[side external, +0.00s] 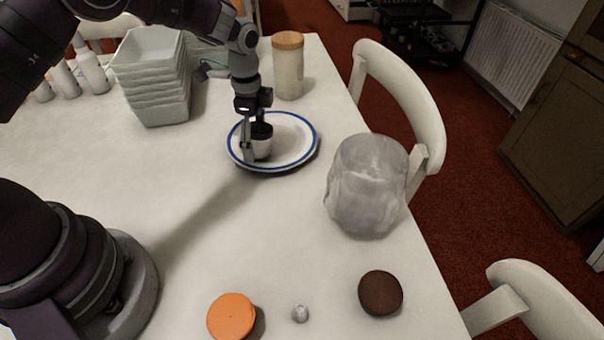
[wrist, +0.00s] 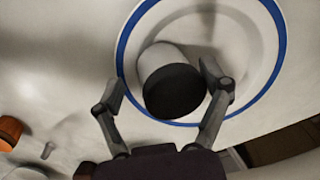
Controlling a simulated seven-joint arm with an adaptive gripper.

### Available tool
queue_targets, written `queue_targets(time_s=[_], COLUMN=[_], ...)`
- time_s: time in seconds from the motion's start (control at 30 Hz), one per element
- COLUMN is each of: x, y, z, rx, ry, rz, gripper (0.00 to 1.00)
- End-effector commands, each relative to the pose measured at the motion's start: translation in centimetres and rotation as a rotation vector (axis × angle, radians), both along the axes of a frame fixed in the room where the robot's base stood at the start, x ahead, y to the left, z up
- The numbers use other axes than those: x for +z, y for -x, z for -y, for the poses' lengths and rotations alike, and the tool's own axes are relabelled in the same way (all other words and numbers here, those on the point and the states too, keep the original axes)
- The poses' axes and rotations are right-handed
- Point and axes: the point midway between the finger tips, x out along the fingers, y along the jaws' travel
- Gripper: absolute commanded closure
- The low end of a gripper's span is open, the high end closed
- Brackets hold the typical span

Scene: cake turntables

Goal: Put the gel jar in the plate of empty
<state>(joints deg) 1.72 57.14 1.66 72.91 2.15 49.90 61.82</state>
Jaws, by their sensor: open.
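The gel jar, a small white jar with a black lid (wrist: 173,90), stands on the left part of the white plate with a blue rim (side external: 297,130). In the side view the jar (side external: 262,146) is partly hidden by my gripper (side external: 255,145). In the wrist view my gripper (wrist: 163,88) is open, with one finger on each side of the jar. The right finger is close to the jar; I cannot tell if it touches. A gap shows at the left finger. The plate (wrist: 262,75) holds nothing else that I can see.
A stack of pale square bowls (side external: 153,80) and several white bottles (side external: 90,68) stand at the back left. A wood-lidded canister (side external: 288,68) is behind the plate. A translucent grey container (side external: 367,188) is to its right. An orange disc (side external: 231,316) and brown disc (side external: 380,293) lie in front.

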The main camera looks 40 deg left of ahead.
Motion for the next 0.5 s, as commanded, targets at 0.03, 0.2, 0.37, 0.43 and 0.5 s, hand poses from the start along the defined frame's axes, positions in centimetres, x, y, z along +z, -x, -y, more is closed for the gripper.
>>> queue_targets(time_s=[0.03,0.2,0.37,0.43,0.5], x=[0.4,3.3,7.3,9.1,10.7], y=[-0.1,-0.1,-0.1,-0.1,-0.1], z=[0.0,0.0,0.0,0.0,0.0], rx=[0.001,0.0,-0.001,0.001,0.0], ry=[0.0,0.0,0.0,0.001,0.0], rz=[0.002,0.005,0.007,0.008,0.007], gripper=[0.23,0.23,0.23,0.23,0.23])
